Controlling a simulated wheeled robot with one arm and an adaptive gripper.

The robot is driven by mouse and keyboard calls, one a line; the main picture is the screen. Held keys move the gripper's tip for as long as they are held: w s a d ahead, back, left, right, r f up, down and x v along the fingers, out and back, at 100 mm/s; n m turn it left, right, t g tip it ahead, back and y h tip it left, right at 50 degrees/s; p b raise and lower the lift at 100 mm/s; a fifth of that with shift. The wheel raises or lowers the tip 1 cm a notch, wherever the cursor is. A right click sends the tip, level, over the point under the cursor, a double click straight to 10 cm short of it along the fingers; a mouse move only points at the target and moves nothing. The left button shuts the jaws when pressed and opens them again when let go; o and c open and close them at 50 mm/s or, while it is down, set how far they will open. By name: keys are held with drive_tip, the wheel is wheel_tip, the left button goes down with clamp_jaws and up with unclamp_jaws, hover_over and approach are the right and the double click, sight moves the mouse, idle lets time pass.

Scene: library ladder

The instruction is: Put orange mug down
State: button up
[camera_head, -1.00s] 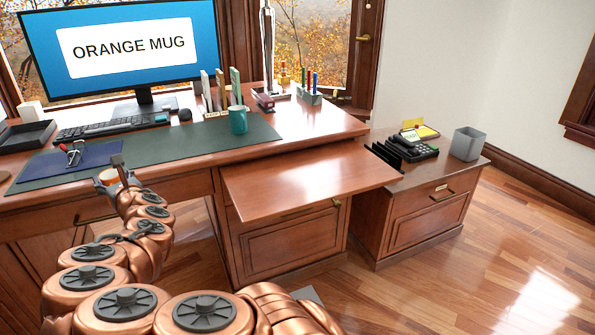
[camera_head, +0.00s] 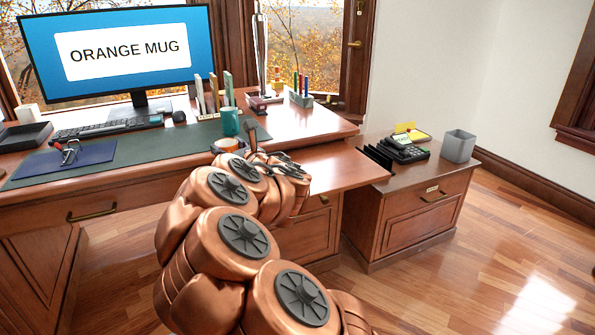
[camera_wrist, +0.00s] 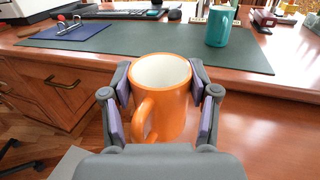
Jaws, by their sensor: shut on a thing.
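The orange mug (camera_wrist: 174,105) is upright between the two fingers of my gripper (camera_wrist: 160,100) in the wrist view, with its white inside showing and its handle towards the camera. The fingers are shut on it from both sides. In the head view a small part of the orange mug (camera_head: 228,145) shows at the desk's front edge, mostly hidden behind my arm. The gripper is largely hidden there too. The pull-out board (camera_head: 345,166) of the desk lies just right of my arm. I cannot tell whether the mug touches any surface.
A teal mug (camera_head: 230,122) stands on the green desk mat (camera_head: 130,153), just behind the orange mug. Book dividers (camera_head: 213,95), a stapler (camera_head: 257,103) and a pen holder (camera_head: 301,98) stand further back. A low cabinet (camera_head: 410,205) at right carries a phone (camera_head: 404,149) and a grey bin (camera_head: 458,146).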

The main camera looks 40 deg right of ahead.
drive_tip(key=s+d+b, duration=0.1)
drive_tip(key=s+d, duration=0.3)
drive_tip(key=s, duration=0.4)
drive_tip(key=s+d+b, duration=0.1)
drive_tip(key=s+d, duration=0.2)
drive_tip(key=s, duration=0.4)
drive_tip(key=shift+y, duration=0.3)
drive_tip(key=shift+w+d+f+b, duration=0.4)
drive_tip(key=shift+w+d+f, duration=0.65)
drive_tip(key=shift+d, duration=1.25)
drive_tip(key=shift+w+d+f+b, duration=0.55)
drive_tip(key=shift+w+d, duration=0.9)
drive_tip(key=shift+d, duration=0.8)
drive_tip(key=shift+w+d+f+b, duration=0.3)
drive_tip(key=shift+w+d+f, duration=0.8)
drive_tip(key=shift+d, duration=1.2)
drive_tip(key=shift+w+f+b, duration=0.1)
drive_tip(key=shift+w+b, duration=0.05)
drive_tip(key=shift+b, duration=0.25)
drive_tip(key=o, duration=1.4)
drive_tip(key=shift+c, duration=0.2)
